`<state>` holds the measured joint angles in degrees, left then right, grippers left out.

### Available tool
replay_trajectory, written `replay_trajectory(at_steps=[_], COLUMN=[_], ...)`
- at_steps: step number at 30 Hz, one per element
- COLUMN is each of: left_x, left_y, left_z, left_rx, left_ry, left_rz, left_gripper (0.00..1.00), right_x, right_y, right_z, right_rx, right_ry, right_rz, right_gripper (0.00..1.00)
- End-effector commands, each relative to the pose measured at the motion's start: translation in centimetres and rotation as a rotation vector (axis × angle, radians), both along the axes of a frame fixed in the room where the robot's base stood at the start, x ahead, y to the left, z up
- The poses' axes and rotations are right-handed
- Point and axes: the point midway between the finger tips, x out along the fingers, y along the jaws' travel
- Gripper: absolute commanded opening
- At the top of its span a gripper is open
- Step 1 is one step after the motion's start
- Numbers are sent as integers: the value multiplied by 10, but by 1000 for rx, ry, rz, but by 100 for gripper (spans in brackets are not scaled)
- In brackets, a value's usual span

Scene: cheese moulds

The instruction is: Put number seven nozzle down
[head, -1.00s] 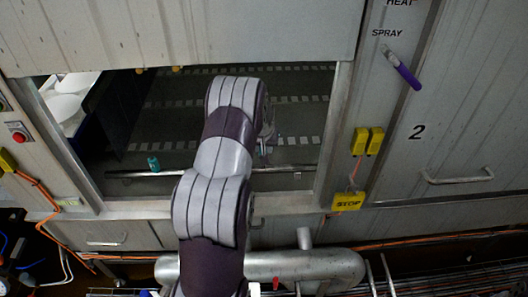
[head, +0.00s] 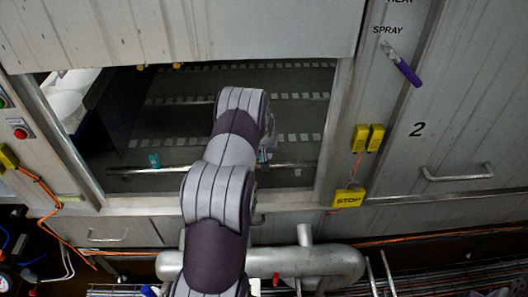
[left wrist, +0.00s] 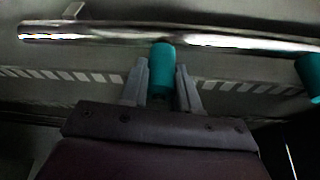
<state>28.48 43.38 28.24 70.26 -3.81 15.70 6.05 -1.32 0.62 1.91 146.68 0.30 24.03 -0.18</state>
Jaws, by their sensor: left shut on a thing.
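A metal bar (head: 185,168) runs across the opening; it also shows in the left wrist view (left wrist: 95,33). My left gripper (left wrist: 162,76) is shut on a teal nozzle (left wrist: 161,72), whose upper end meets or overlaps the bar; I cannot tell whether it is attached. In the head view my left gripper (head: 268,150) is mostly hidden behind my arm, near the bar's right part, and the held nozzle cannot be made out. A second teal nozzle (head: 154,160) sits on the bar's left part. A teal nozzle also shows at the right edge of the left wrist view (left wrist: 309,75). My right gripper is not in view.
Metal panels frame the opening, with a raised door (head: 190,30) above. A dark surface with rows of white marks (head: 230,100) lies inside. A blue crate with white moulds (head: 68,102) stands at the left. A thick pipe (head: 310,262) runs below.

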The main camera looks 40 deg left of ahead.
Motion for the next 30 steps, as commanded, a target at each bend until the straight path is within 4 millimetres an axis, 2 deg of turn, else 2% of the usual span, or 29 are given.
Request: replay_trajectory(at_steps=[4, 5, 6, 7, 17, 20, 23, 30], left_x=[0, 0, 0, 0, 0, 0, -8, -27], left_y=[0, 0, 0, 0, 0, 0, -5, -17], left_z=[-2, -2, -2, -2, 4, 18, 35, 90], left_rx=[0, 0, 0, 0, 1, 2, 2, 2], left_ry=[0, 0, 0, 0, -1, -3, -3, -3], left_rz=[0, 0, 0, 0, 0, 0, 0, -1], left_gripper=[0, 37, 50, 56, 56, 56, 56, 56], right_x=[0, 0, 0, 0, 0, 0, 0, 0], right_y=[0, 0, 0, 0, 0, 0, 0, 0], right_z=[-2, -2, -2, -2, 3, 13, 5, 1], right_rx=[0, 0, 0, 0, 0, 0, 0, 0], right_ry=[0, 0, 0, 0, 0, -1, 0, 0], right_rz=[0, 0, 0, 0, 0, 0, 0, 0], right_gripper=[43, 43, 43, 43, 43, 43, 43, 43])
